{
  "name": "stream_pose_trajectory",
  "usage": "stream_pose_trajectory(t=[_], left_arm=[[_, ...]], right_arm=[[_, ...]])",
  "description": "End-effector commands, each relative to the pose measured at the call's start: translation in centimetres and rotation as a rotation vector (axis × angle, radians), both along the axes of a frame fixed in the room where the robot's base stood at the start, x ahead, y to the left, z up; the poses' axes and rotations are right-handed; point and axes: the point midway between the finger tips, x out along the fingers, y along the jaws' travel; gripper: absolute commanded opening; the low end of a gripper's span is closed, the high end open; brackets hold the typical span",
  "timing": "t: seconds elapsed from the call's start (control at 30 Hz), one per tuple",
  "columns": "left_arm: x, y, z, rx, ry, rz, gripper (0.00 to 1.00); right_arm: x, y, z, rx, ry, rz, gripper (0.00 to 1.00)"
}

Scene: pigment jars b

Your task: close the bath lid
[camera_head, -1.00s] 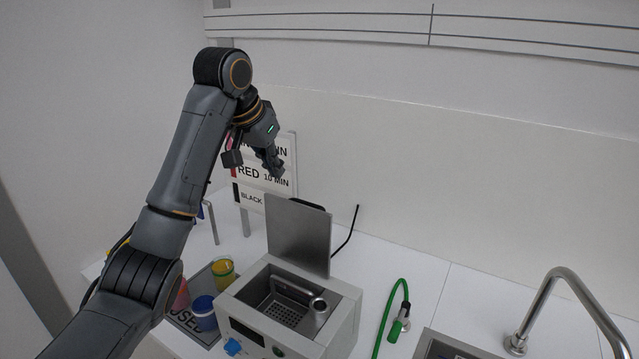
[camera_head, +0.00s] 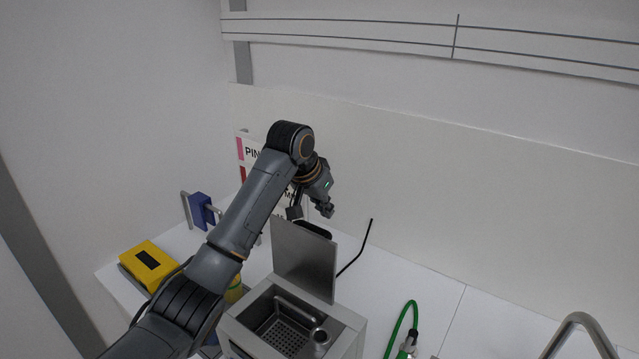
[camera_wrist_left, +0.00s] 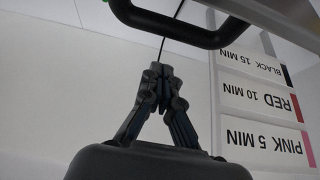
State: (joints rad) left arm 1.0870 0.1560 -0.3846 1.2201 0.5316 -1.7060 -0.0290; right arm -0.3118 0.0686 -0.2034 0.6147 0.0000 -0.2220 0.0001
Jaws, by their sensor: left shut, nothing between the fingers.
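The bath (camera_head: 346,340) is a light grey box with an open metal basin at the lower middle of the head view. Its metal lid (camera_head: 304,262) stands upright at the back of the basin. A black handle (camera_head: 313,229) sits behind the lid's top edge; the wrist view shows a black handle (camera_wrist_left: 190,38) just past my fingertips. My left gripper (camera_head: 327,210) is above and behind the lid, close to the handle. In the wrist view my left gripper (camera_wrist_left: 160,72) is shut and empty. My right gripper does not show.
A timing sign (camera_wrist_left: 262,100) stands behind the bath. A yellow box (camera_head: 150,264) and a blue object (camera_head: 201,211) are at the left. A green hose (camera_head: 397,325) and a curved metal tap (camera_head: 585,325) are at the right.

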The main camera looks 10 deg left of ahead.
Motion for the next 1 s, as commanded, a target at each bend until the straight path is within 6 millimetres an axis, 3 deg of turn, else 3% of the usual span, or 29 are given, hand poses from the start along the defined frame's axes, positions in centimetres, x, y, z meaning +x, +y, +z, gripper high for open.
stream_pose_trajectory(t=[0.23,0.77,1.0], left_arm=[[-2.4,1.2,0.0,0.000,-0.005,0.002,0.00],[-3.1,1.5,-0.2,0.000,-0.006,0.002,0.00],[-3.1,1.6,-0.5,-0.025,-0.064,0.004,0.00]], right_arm=[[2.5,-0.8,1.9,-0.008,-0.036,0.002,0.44],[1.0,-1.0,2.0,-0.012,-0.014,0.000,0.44],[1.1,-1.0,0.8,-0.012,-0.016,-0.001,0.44]])
